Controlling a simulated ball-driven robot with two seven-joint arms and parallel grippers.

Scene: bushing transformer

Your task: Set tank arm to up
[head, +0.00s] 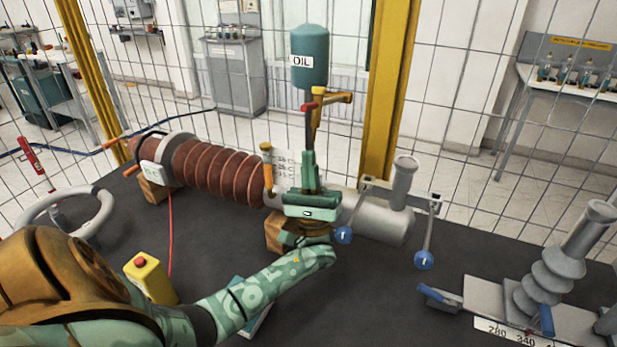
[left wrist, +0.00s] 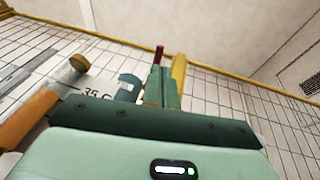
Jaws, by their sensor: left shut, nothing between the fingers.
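The teal oil tank (head: 309,62) stands upright at the centre of the head view, above a yellow arm (head: 333,97) with a red-tipped handle (head: 308,106) beside it. A dark stem runs down below the handle toward my left gripper (head: 309,158). The gripper points up, its fingers shut and empty, just below the handle in the picture. Whether they touch the stem cannot be told. In the left wrist view the shut fingers (left wrist: 163,88) stand in front of a yellow bar (left wrist: 179,75), with a dark red tip (left wrist: 158,55) above. My right gripper is not in view.
A ribbed brown bushing (head: 225,172) lies behind my forearm, with a grey cylinder (head: 385,222) and blue-ball levers (head: 424,260) to the right. A yellow box with a red button (head: 147,275) stands left. A grey ribbed insulator (head: 552,275) is at right. Wire fencing stands behind.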

